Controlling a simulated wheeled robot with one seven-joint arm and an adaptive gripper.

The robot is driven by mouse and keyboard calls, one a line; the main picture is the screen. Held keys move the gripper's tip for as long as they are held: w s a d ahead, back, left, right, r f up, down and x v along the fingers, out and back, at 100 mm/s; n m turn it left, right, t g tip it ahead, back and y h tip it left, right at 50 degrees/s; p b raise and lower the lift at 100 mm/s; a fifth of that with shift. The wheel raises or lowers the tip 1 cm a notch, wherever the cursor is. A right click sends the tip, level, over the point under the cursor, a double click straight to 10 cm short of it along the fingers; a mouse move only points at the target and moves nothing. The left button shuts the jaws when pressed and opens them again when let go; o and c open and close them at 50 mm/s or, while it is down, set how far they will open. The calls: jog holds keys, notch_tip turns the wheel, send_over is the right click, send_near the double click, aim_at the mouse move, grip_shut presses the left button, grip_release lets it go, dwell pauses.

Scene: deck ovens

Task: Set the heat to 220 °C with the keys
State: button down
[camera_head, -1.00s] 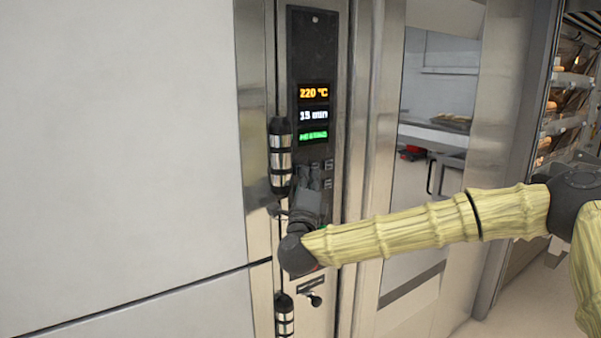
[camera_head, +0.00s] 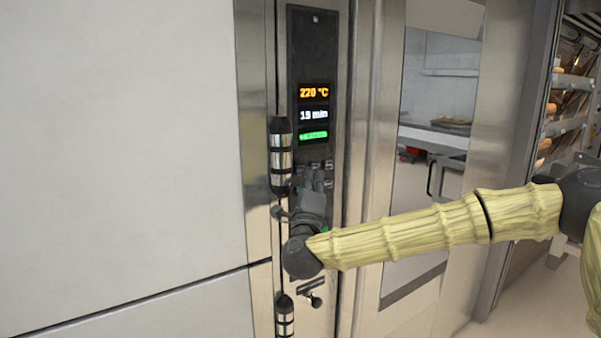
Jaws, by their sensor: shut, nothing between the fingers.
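The dark control panel (camera_head: 315,55) is upright on the steel oven front. Its top display (camera_head: 314,92) reads 220 °C in orange. Below it a white display (camera_head: 314,115) reads 15 min, and a green display (camera_head: 313,135) shows text too small to read. Small keys (camera_head: 328,168) show under the displays, partly hidden by my gripper. My gripper (camera_head: 318,172) is shut and empty in front of the key area. I cannot tell whether it touches a key.
A dark and steel door handle (camera_head: 281,157) stands just left of the panel, with another (camera_head: 285,315) lower down. A small lever (camera_head: 315,299) sits below my wrist. A rack with bread (camera_head: 570,85) is at the far right.

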jog(key=s+d, duration=0.1)
jog(key=s, duration=0.1)
jog(key=s+d+b, duration=0.1)
jog(key=s+d, duration=0.1)
jog(key=shift+b, duration=0.3)
dwell(0.3)
jog(key=shift+a, duration=0.1)
